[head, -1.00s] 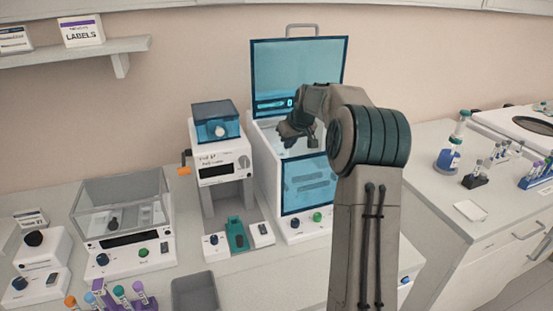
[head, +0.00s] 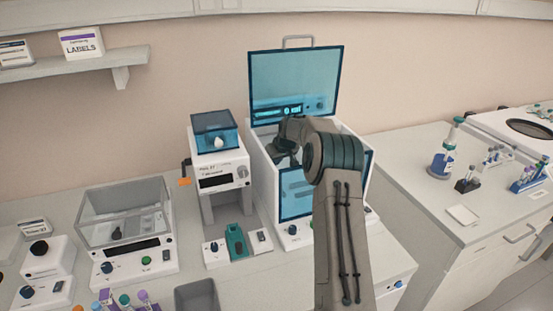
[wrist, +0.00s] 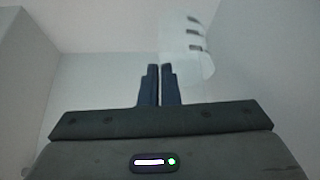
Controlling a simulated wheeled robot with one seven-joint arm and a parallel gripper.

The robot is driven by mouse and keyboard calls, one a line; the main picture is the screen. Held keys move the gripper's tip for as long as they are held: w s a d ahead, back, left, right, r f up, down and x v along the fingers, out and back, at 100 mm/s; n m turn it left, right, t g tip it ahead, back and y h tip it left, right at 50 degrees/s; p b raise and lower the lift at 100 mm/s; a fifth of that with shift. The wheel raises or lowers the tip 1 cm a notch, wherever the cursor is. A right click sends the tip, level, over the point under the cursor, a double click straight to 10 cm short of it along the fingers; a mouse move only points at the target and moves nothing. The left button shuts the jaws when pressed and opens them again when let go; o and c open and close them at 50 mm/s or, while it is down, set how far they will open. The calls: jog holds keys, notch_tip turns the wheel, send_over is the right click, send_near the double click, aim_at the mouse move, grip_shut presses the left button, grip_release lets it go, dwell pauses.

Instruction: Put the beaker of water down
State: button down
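My gripper (head: 287,150) is inside the white box-shaped device (head: 267,190), whose blue see-through lid (head: 297,80) stands open; my arm hides part of the inside.
Left of the open device stand a white instrument with a blue top (head: 217,165) and a clear-covered instrument (head: 125,220). A grey bin (head: 197,296) is at the front. A bottle with a blue band (head: 442,160) and tube racks stand on the right counter.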

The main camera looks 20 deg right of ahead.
jog(key=c, duration=1.7)
grip_release()
jog(key=b+v, duration=0.3)
jog(key=v, duration=0.9)
